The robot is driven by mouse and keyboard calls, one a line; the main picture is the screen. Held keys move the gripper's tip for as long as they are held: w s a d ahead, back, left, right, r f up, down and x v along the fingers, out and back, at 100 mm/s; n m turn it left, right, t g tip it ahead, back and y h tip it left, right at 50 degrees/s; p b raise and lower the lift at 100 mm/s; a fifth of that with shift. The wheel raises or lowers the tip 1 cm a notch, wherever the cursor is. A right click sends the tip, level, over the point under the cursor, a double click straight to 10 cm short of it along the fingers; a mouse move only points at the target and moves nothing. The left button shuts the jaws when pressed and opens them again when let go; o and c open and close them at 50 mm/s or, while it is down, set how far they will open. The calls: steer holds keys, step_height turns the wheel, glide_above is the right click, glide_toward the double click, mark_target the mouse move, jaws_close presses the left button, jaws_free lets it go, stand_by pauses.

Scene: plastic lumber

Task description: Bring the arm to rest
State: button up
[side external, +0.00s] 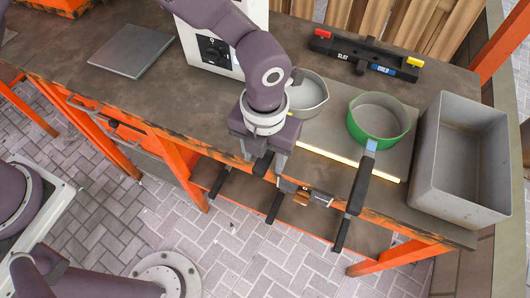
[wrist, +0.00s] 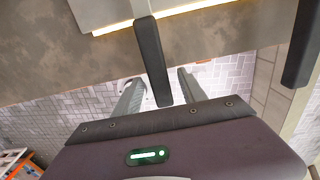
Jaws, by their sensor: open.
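My gripper (side external: 266,166) is at the front edge of the workbench (side external: 180,103), pointing down. It also shows in the wrist view (wrist: 159,80), with its two fingers apart. A black handle (wrist: 152,55) runs between the fingers there, with gaps visible on both sides. It seems to belong to the grey pan (side external: 308,95), partly hidden behind my wrist in the side view. How deep the handle sits between the fingers, I cannot tell.
A green pan (side external: 365,135) stands to the right, its black handle (side external: 358,190) jutting past the front edge. A grey open bin (side external: 425,145) is at the right end. A black rack with coloured ends (side external: 345,49) is at the back. A flat grey plate (side external: 125,52) lies at left.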

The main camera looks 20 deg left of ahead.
step_height(320, 180, up, 7)
steer(key=shift+r, duration=0.1)
steer(key=s+a+r+n+t, duration=0.3)
steer(key=a+r+n, duration=1.5)
steer(key=a+n, duration=0.25)
steer(key=s+a+n+t, duration=0.2)
steer(key=s+a+n, duration=0.6)
steer(key=s+n, duration=0.3)
steer(key=n, duration=0.4)
steer(key=shift+t, duration=0.3)
steer(key=shift+a+r+n, duration=0.1)
steer(key=shift+n, duration=0.15)
